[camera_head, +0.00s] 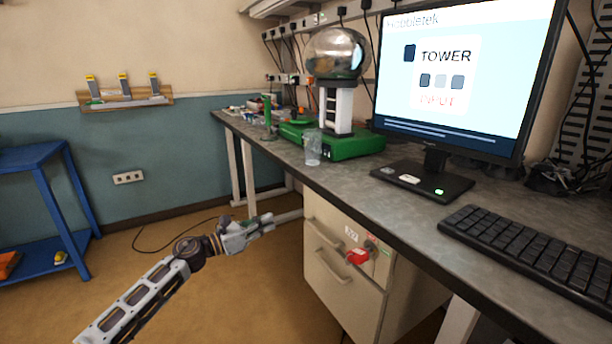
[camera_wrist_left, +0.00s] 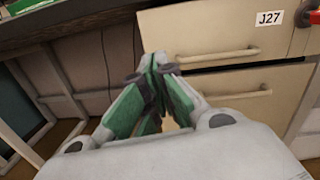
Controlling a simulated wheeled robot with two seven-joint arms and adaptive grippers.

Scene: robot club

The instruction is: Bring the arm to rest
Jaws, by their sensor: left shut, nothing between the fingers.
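My left gripper (camera_head: 262,224) reaches in from the lower left in the head view, over the floor and in front of the drawer cabinet (camera_head: 328,262). In the left wrist view its green-padded fingers (camera_wrist_left: 156,88) are closed together with nothing between them. The cabinet's drawers (camera_wrist_left: 215,38) lie beyond the fingers; whether they touch cannot be told, but in the head view the gripper looks apart from the cabinet. My right gripper is in neither view.
A workbench (camera_head: 400,196) with a monitor (camera_head: 465,75), keyboard (camera_head: 535,250), clear cup (camera_head: 313,150) and green-based globe device (camera_head: 345,145) stands at right. A red item (camera_head: 358,256) sits at the cabinet front. A blue shelf unit (camera_head: 62,215) stands at left. Open floor lies between.

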